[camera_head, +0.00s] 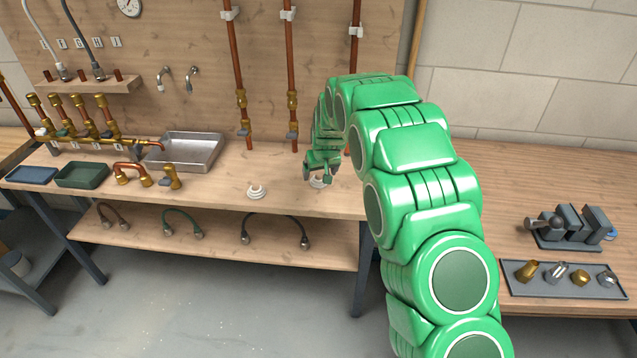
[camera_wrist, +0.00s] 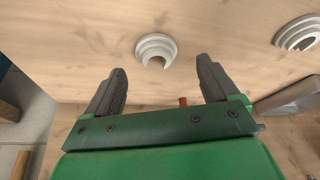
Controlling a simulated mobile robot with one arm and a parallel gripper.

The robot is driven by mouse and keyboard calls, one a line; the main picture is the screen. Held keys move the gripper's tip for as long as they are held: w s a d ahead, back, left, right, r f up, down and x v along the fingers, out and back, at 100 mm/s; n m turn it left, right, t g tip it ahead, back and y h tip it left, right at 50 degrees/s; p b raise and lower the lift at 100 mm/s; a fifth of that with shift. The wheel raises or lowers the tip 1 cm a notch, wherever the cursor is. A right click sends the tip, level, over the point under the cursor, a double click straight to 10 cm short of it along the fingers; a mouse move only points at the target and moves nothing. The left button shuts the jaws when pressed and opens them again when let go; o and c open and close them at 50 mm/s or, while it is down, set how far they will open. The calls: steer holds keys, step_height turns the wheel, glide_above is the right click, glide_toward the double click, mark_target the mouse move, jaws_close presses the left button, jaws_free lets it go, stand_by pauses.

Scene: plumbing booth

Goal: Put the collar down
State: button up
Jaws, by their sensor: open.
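My gripper (camera_head: 321,174) hangs low over the right part of the workbench. In the wrist view its two grey fingers (camera_wrist: 161,66) are spread apart with nothing between them. A white stepped collar (camera_wrist: 156,46) lies on the wood just beyond the fingertips, apart from both fingers. In the head view this collar (camera_head: 318,183) shows beneath my gripper, partly hidden by it. A second white collar (camera_head: 257,191) rests on the bench to the left, near the front edge. The wrist view also has another white collar at the upper right (camera_wrist: 298,34).
A metal tray (camera_head: 186,152) and a copper pipe piece (camera_head: 133,173) are on the bench's left side. Vertical copper pipes (camera_head: 291,70) run up the back board. A grey parts tray (camera_head: 563,279) is on the right bench. Bare wood surrounds the collars.

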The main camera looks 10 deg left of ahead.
steer(key=shift+w+d+x, duration=0.1)
steer(key=shift+x, duration=1.15)
steer(key=shift+w+d+x, duration=0.1)
steer(key=shift+d+x, duration=0.05)
steer(key=shift+x, duration=1.05)
steer(key=shift+c, duration=0.5)
steer(key=c, duration=1.1)
